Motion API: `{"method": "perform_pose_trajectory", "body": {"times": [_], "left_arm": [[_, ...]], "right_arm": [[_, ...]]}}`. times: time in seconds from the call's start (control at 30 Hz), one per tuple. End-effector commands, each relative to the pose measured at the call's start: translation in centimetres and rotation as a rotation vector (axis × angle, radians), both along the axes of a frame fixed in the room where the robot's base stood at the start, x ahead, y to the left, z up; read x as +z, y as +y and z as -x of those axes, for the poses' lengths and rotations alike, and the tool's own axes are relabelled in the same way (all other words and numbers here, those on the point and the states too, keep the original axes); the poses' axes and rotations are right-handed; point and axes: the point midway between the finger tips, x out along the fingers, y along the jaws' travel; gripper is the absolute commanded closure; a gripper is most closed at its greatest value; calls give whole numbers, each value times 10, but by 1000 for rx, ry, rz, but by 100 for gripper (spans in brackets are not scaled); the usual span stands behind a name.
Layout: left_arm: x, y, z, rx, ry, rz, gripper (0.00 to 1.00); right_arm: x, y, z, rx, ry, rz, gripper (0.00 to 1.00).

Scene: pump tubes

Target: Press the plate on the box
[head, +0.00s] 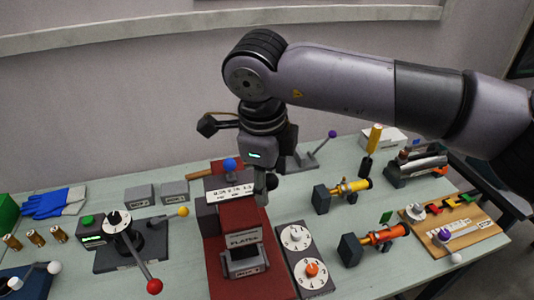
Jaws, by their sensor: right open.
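A red base (222,275) stands in the middle of the table. On it sits a dark grey box (208,218) with a white panel of black figures and a blue ball on top. In front of it on the same base is a small dark unit with a light label plate (243,238); its lettering is hard to read. My right gripper (265,188) points down just right of the blue ball, over the back of the base. Its jaws are open and nothing shows between them. I cannot tell whether it touches the box. My left gripper is not in view.
A dial panel (306,262) stands right of the base. Yellow (347,188) and orange (380,236) tube units lie farther right, beside a wooden board (470,235). A lever device (128,250) with a red ball stands left. Blue gloves (45,204) lie far left.

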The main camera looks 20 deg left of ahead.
Motion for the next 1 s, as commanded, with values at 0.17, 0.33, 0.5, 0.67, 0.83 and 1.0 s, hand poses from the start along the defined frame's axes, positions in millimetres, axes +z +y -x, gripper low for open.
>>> {"method": "perform_pose_trajectory", "body": {"times": [0.17,0.33,0.5,0.67,0.83,1.0], "left_arm": [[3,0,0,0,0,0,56],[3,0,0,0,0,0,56],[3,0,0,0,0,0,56],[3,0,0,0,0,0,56],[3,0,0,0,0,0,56],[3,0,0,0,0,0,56]], "right_arm": [[-10,0,-2,1,0,1,49],[-12,0,-2,1,-1,0,49],[-12,0,-2,1,0,0,53],[-12,0,-2,1,-1,1,64],[-12,0,-2,1,-1,1,75],[-12,0,-2,1,-1,1,87]]}}
